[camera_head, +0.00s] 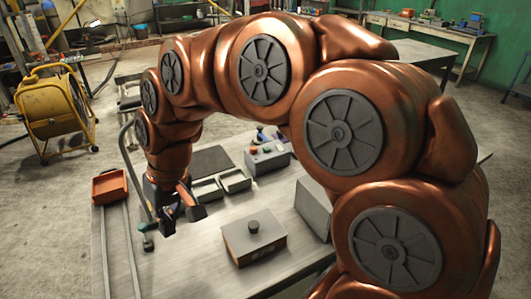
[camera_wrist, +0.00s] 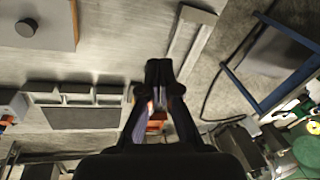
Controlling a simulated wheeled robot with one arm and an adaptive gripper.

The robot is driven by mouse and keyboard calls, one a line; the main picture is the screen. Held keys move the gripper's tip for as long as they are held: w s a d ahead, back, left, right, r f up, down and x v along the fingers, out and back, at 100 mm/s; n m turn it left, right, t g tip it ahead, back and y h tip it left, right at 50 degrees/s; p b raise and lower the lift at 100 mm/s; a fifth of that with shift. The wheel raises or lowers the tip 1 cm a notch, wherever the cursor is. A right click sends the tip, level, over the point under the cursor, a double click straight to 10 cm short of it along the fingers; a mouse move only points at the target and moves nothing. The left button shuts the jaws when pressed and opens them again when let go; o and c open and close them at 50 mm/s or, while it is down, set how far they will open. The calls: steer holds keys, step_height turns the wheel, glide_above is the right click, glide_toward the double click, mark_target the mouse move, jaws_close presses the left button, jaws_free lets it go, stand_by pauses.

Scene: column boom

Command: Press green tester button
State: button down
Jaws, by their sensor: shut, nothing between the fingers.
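A grey box with small knobs (camera_head: 268,157), probably the tester, stands toward the back of the metal table (camera_head: 222,275). Dark and reddish knobs show on its top; I cannot make out a green button there. My gripper (camera_head: 170,222) points down over the left part of the table, left of and nearer than that box, and apart from it. In the wrist view my gripper (camera_wrist: 158,75) has its dark fingers together and empty. A pale box edge with blue and orange parts (camera_wrist: 12,106) shows at the left there, perhaps the same box.
A box with a dark round knob (camera_head: 253,244) sits at the table's front; it also shows in the wrist view (camera_wrist: 50,18). Small open trays (camera_head: 207,190) and a dark mat (camera_head: 212,161) lie behind my gripper. An orange bin (camera_head: 109,187) is at the left.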

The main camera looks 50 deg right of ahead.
steer(key=w+d+r+m+t+y+b, duration=0.1)
steer(key=w+d+t, duration=0.15)
steer(key=w, duration=0.55)
steer(key=w+d+r+m+t+y+b, duration=0.15)
steer(key=w+d, duration=0.25)
steer(key=w, duration=0.4)
steer(key=w+d+f+m+t+b, duration=0.2)
steer(key=w+d, duration=0.6)
steer(key=d, duration=0.3)
steer(key=d+f+m+h+b, duration=0.1)
steer(key=d+f+m+h, duration=0.1)
steer(key=d, duration=1)
steer(key=d+f+m+t+h+b, duration=0.1)
steer(key=d+f, duration=0.3)
steer(key=d, duration=0.8)
steer(key=d+f+m+t+h+b, duration=0.1)
steer(key=d+f+m+h, duration=0.2)
steer(key=d, duration=0.9)
steer(key=shift+s+d+f+m+h+b, duration=0.15)
steer(key=shift+m+h+b, duration=0.15)
steer(key=shift+m+h, duration=0.2)
